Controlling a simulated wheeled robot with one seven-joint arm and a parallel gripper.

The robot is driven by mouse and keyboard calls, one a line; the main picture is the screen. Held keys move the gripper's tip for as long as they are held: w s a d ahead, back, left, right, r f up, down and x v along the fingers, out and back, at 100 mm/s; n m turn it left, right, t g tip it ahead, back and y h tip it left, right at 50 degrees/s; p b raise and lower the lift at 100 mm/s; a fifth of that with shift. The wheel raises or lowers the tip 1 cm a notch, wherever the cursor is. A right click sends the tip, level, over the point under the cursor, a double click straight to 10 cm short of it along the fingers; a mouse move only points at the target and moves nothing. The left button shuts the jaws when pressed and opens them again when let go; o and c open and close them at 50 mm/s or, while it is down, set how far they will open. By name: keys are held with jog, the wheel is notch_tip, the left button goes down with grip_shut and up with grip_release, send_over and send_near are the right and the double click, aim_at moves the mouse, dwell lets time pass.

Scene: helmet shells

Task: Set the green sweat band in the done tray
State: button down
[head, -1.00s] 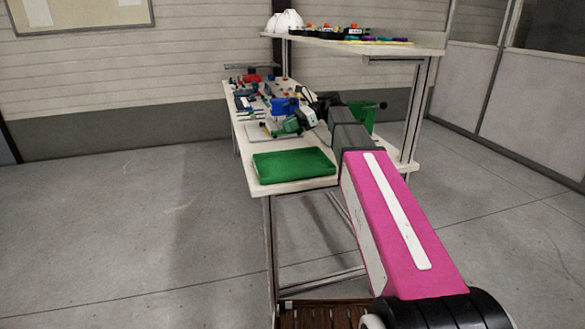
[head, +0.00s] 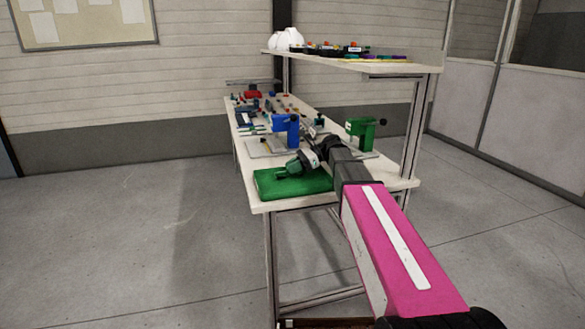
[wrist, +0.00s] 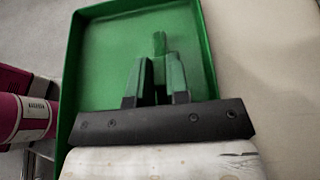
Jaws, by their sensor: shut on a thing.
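The green tray (head: 265,188), which I take to be the done tray, lies at the near end of the bench. In the wrist view its raised green rim (wrist: 72,75) and flat floor show. My gripper (head: 286,170) is over the tray. In the wrist view my gripper (wrist: 160,68) is shut on a narrow green piece, the green sweat band (wrist: 159,43), which sticks out past the fingertips. It is green on green, so I cannot tell whether it touches the tray floor. In the head view the band is not clearly distinguishable from my gripper.
A blue device (head: 286,130) and a green device (head: 365,130) stand behind the tray. Several small coloured parts lie farther along the bench. A raised shelf (head: 350,58) with white helmet shells (head: 288,39) overhangs the bench's right side.

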jog(key=shift+f, duration=0.15)
jog(key=c, duration=1.1)
grip_release()
jog(key=shift+w+d+r, duration=0.1)
jog(key=shift+d+r, duration=0.1)
jog(key=shift+r, duration=0.05)
jog(key=v, duration=1.1)
jog(key=shift+d+r, duration=0.1)
jog(key=shift+d, duration=0.15)
